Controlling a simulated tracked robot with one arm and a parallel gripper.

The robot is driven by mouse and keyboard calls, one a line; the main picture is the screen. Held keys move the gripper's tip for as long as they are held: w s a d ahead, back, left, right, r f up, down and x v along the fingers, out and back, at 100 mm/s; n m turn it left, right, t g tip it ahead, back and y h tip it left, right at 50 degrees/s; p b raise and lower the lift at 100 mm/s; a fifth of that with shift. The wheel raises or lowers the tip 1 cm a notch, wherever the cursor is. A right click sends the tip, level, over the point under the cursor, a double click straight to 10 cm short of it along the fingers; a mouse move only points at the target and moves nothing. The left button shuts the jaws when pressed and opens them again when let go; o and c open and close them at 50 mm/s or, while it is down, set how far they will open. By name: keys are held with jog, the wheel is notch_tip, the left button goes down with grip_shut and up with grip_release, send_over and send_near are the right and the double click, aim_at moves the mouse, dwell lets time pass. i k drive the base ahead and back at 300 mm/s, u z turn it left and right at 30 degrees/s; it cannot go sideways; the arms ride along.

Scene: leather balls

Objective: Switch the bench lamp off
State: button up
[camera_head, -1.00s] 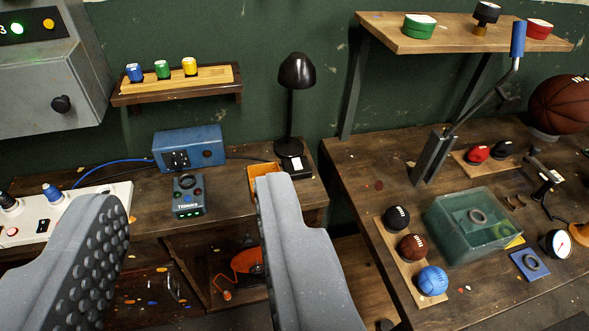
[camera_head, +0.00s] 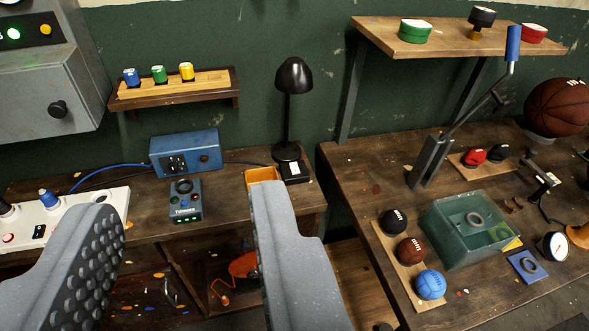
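The bench lamp (camera_head: 293,76) is black, with a domed shade on a thin upright stem. It stands at the back of the left bench against the green wall. Its square black base (camera_head: 293,170) carries a small white patch, perhaps a switch. I cannot tell from the shade whether it is lit. My gripper (camera_head: 185,215) is open, its two grey fingers wide apart with nothing between them. The fingers are in front of the bench, nearer to me than the lamp, and the right finger's tip shows just below and left of the lamp base.
A yellow-orange tray (camera_head: 262,175) sits left of the lamp base. A blue box (camera_head: 186,153), a small timer unit (camera_head: 186,201) and a white panel (camera_head: 75,213) stand further left. The right bench (camera_head: 360,165) holds balls and a lever (camera_head: 470,115). A shelf (camera_head: 450,38) hangs above it.

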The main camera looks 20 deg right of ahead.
aim_at(294, 169)
jog(key=k, duration=1.35)
jog(key=z, duration=0.35)
jog(key=i, duration=0.6)
jog(key=z, duration=0.6)
jog(key=i, duration=1.1)
jog(key=u, duration=0.5)
jog(key=i, duration=0.6)
jog(key=u, duration=0.55)
